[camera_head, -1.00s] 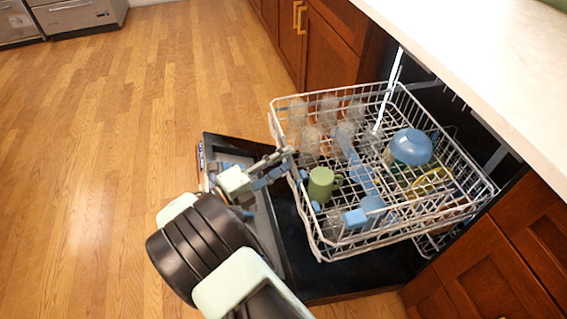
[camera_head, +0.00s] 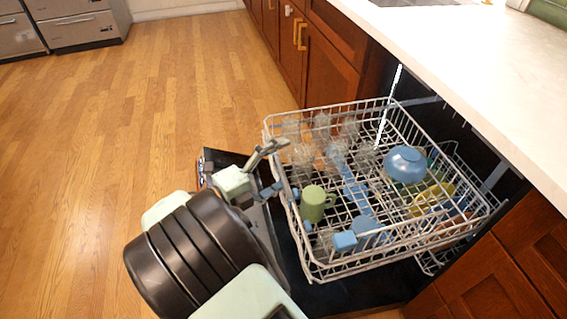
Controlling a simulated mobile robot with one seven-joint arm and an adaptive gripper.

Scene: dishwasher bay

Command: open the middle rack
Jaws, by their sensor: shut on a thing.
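The middle rack (camera_head: 385,262) is a white wire rack. It is pulled out of the dishwasher over the lowered door and holds dishes. My gripper (camera_head: 278,166) is at the rack's left front rim, one finger above and one lower. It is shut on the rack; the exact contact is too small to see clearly.
The rack holds a green mug (camera_head: 313,204), a blue bowl (camera_head: 406,163), a yellow item (camera_head: 432,197) and several clear glasses (camera_head: 302,156). The open door (camera_head: 340,294) lies below. A pale countertop (camera_head: 480,65) overhangs at right. Wooden floor (camera_head: 120,110) is clear at left.

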